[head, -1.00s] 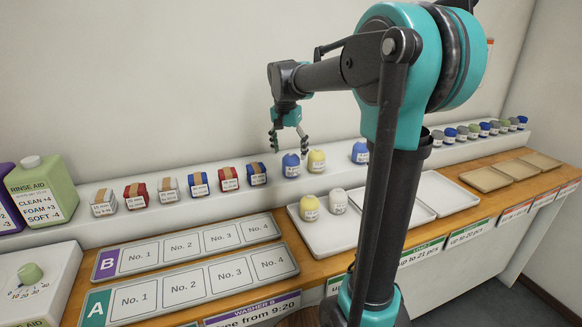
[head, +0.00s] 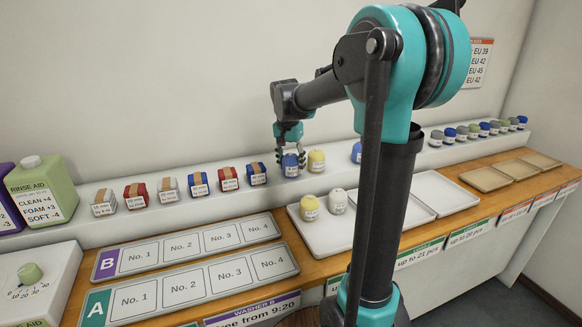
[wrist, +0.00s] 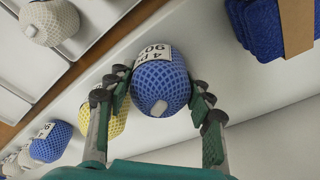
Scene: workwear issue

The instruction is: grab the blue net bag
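A blue net bag (head: 290,166) with a white label stands on the white ledge, and it fills the middle of the wrist view (wrist: 160,85). My gripper (head: 290,158) is lowered over it from above. In the wrist view, my gripper's fingers (wrist: 160,92) stand on the left and right sides of the bag, very close to its netting. The fingers are apart, and I cannot see a firm grip on either side. A second blue net bag (head: 357,152) stands farther right on the ledge, partly hidden by my arm.
A yellow net bag (head: 316,161) stands close to the right of the gripped spot. A banded blue folded bundle (head: 257,173) stands to the left.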

